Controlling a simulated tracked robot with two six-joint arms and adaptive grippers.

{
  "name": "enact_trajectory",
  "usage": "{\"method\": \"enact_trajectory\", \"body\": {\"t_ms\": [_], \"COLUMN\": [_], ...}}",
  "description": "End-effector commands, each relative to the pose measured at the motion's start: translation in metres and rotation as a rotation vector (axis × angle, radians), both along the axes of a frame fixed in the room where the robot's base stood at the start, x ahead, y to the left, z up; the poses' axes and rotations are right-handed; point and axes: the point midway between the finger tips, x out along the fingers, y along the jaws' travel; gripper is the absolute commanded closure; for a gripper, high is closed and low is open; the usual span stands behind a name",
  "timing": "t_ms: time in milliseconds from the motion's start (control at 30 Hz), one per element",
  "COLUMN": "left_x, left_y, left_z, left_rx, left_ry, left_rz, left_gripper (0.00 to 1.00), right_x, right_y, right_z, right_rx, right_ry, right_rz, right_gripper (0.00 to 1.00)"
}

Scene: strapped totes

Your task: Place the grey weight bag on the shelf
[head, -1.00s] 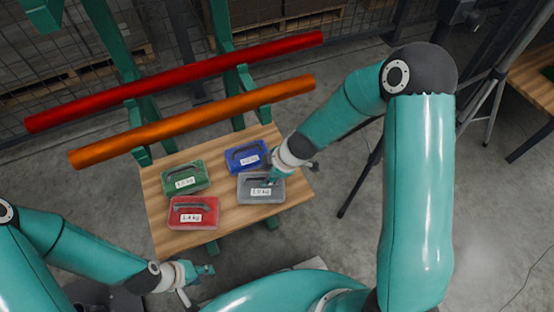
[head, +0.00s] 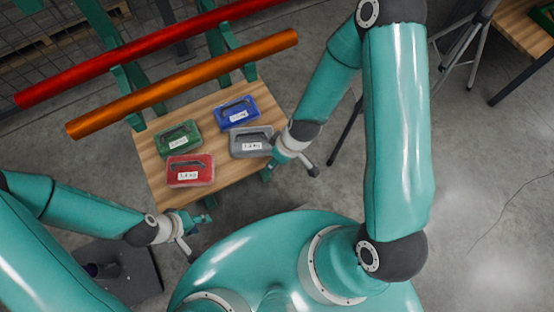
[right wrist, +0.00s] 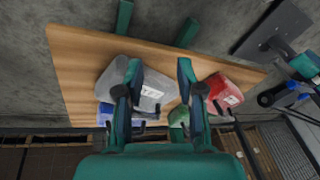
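The grey weight bag (head: 249,142), a case with a white label, lies on the right of a wooden top (head: 238,172). Part of it is behind my right gripper (head: 270,170), which is at the top's right edge, beside the bag. In the right wrist view the fingers of my right gripper (right wrist: 160,73) stand apart with nothing held, and the left finger overlaps the grey bag (right wrist: 110,78). My left gripper (head: 200,219) is in front of the top's near edge, holding nothing visible; its finger gap is unclear. I cannot tell which surface is the shelf.
Blue (head: 237,112), green (head: 179,138) and red (head: 190,171) cases lie close around the grey one. A red bar (head: 150,45) and an orange bar (head: 180,84) run behind the top. Tripod legs (head: 458,48) and another wooden table (head: 520,35) stand at the right.

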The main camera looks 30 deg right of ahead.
Motion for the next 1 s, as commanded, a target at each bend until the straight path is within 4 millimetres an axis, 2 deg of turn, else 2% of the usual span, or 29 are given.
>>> {"method": "enact_trajectory", "body": {"t_ms": [33,200,400,833,1000], "left_x": [0.000,0.000,0.000,0.000,0.000], "left_y": [0.000,0.000,0.000,0.000,0.000], "left_z": [0.000,0.000,0.000,0.002,0.024], "left_rx": [0.000,0.000,0.000,0.000,0.000], "left_ry": [0.000,0.000,0.000,0.000,0.000], "left_rz": [0.000,0.000,0.000,0.000,0.000], "left_gripper": [0.60,0.60,0.60,0.60,0.60], "right_x": [-0.013,-0.043,-0.063,-0.065,-0.065], "right_y": [0.004,0.019,0.030,0.027,0.027], "right_z": [-0.008,-0.023,-0.029,-0.027,-0.006], "right_rx": [0.018,0.083,0.133,0.143,0.143], "right_ry": [0.043,0.160,0.243,0.259,0.258], "right_rz": [-0.081,-0.352,-0.537,-0.574,-0.574], "right_gripper": [0.62,0.62,0.62,0.62,0.62]}}
